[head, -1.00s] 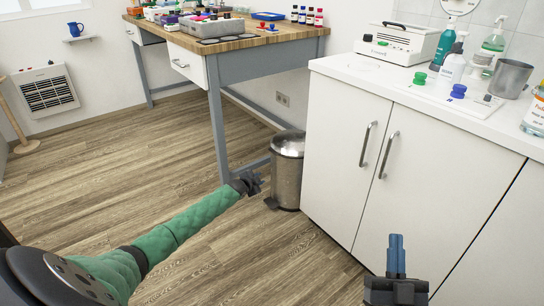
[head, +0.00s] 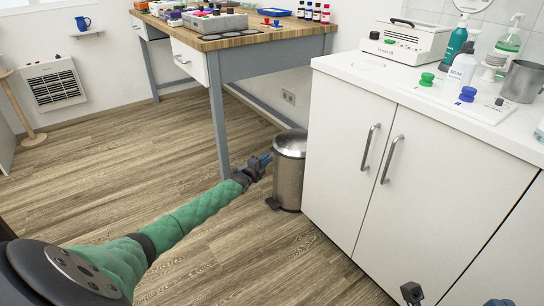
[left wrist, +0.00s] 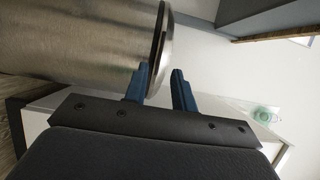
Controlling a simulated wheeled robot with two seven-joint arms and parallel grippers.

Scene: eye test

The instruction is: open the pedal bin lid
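The pedal bin (head: 290,182) is a brushed-metal cylinder with a dark base, standing on the floor between the desk and the white cabinet. Its domed lid (head: 291,141) looks down on the body. My left gripper (head: 265,160) is at the bin's left side, at lid height. In the left wrist view the bin body (left wrist: 70,40) fills the upper left and the lid's rim (left wrist: 160,45) shows edge-on. Its lower end reaches between the two blue fingers (left wrist: 162,80), which are apart; the rim is nearer the left finger. Only bits of my right gripper (head: 498,302) show at the bottom edge.
The desk (head: 270,44) with its grey leg stands behind and left of the bin. The white cabinet (head: 350,170) stands close on the bin's right, with bottles on its counter. The wooden floor (head: 120,170) to the left is clear. A wall heater (head: 53,85) is far left.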

